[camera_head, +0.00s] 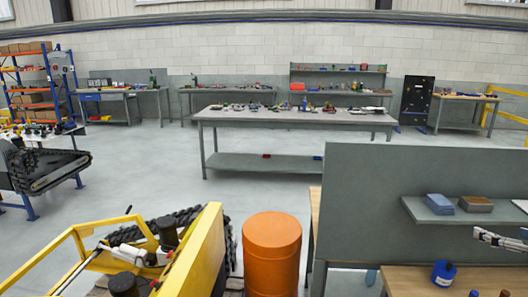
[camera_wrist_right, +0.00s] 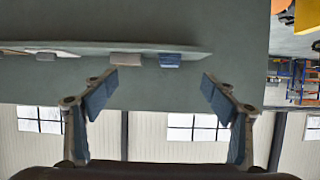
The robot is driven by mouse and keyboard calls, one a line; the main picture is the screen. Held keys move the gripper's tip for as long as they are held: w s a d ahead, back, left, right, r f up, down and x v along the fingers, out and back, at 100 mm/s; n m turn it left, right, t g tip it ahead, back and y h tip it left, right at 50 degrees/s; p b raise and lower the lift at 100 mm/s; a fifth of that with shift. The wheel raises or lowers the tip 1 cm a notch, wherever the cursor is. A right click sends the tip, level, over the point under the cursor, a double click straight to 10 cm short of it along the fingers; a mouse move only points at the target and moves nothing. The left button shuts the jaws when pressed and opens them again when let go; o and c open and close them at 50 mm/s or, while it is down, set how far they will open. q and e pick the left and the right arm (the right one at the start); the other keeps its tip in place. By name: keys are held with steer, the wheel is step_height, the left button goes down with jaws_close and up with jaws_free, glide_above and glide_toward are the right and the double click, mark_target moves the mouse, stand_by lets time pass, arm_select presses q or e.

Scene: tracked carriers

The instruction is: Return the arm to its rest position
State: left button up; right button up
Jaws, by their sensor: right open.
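My right gripper (camera_head: 482,236) shows at the right edge of the head view, in front of the grey panel and below its shelf. Only its front part is in the picture. In the right wrist view my right gripper (camera_wrist_right: 158,88) has its two fingers wide apart, with blue pads and nothing between them. The wrist picture looks upside down, with windows along the bottom. My left gripper is not in view.
A grey panel (camera_head: 360,200) with a shelf (camera_head: 415,210) stands at the right. The shelf holds a blue stack (camera_head: 440,204) and a brown block (camera_head: 476,204). An orange cylinder (camera_head: 271,255) stands beside a yellow tracked machine (camera_head: 195,262).

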steer(key=s+a+f+n+g+y, duration=0.1)
steer(key=s+a+f+g, duration=0.25)
steer(key=a+f, duration=0.65)
steer(key=s+a+f+n+g, duration=0.15)
steer(key=s+a+f, duration=0.45)
steer(key=f, duration=0.8)
steer(key=s+a+f+g, duration=0.3)
steer(key=s+a+f, duration=0.2)
steer(key=s+a, duration=0.5)
steer(key=s+a+f+g, duration=0.2)
steer(key=s+a+f, duration=0.3)
steer(key=s+a, duration=0.5)
step_height(320, 180, down, 25)
steer(key=s+g, duration=0.1)
steer(key=s, duration=0.1)
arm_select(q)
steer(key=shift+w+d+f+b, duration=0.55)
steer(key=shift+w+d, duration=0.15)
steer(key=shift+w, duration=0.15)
arm_select(e)
steer(key=s+d+f+n+g, duration=0.1)
steer(key=s+d+f, duration=0.2)
steer(key=s+f, duration=1.3)
steer(key=shift+s+f, duration=0.35)
steer(key=shift+f, duration=0.35)
